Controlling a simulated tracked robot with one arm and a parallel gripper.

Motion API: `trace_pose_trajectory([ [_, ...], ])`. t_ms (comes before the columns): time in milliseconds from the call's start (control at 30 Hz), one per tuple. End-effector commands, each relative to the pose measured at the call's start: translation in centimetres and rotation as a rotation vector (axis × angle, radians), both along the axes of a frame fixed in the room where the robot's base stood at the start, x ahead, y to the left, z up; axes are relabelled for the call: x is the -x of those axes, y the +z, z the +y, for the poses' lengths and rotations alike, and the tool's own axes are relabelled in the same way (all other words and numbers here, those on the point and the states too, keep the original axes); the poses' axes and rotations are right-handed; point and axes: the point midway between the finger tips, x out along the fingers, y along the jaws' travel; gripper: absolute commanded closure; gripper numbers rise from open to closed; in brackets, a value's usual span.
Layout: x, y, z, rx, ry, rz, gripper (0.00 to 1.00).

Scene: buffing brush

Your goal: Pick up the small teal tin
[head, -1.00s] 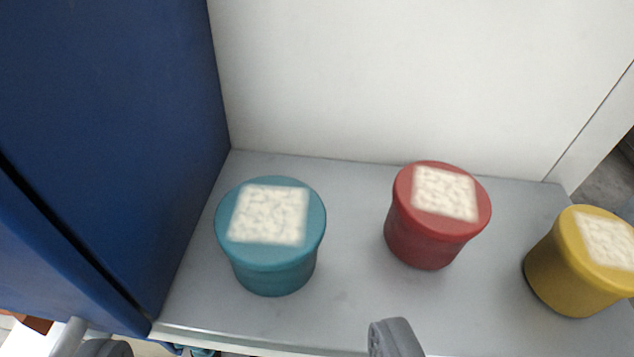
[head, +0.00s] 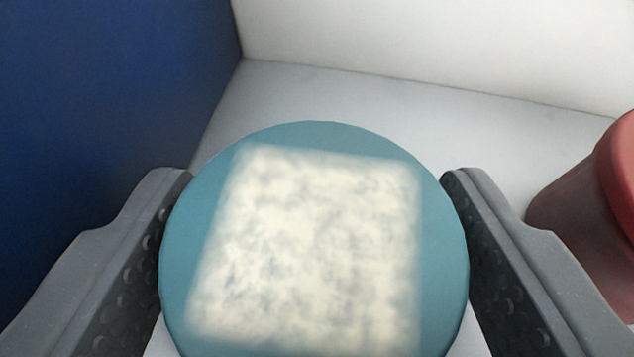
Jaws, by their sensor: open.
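The teal tin (head: 440,215) fills the lower middle of the head view, seen from above. Its round lid carries a square cream mottled patch. My gripper (head: 316,175) is open, with one grey finger on the left of the tin and one on the right. The fingers stand very close to the lid's edges; I cannot tell whether they touch it. The lid hides the tin's body.
A red tin (head: 590,215) stands close to the right of my right finger, cut off by the picture edge. A blue panel (head: 100,100) rises on the left. A white wall (head: 440,45) stands behind the grey shelf (head: 300,95), which is bare behind the teal tin.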

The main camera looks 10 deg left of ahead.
Motion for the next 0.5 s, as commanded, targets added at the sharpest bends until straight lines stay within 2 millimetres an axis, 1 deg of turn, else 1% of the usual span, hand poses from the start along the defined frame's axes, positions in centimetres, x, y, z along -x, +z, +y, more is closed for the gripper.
trace_pose_trajectory([
  [33, -0.7, -0.4, 0.2, -0.001, 0.001, 0.004, 0.36],
  [133, -1.7, -0.8, 0.4, 0.0, 0.001, 0.002, 0.36],
  [367, -1.9, -0.9, 0.5, 0.0, 0.0, -0.001, 0.36],
  [400, -1.9, -0.9, 0.5, 0.0, 0.0, 0.0, 0.41],
  [467, -1.9, -0.9, 0.5, 0.0, 0.001, 0.0, 0.58],
  [500, -1.9, -0.9, 0.5, 0.001, 0.0, 0.0, 0.69],
])
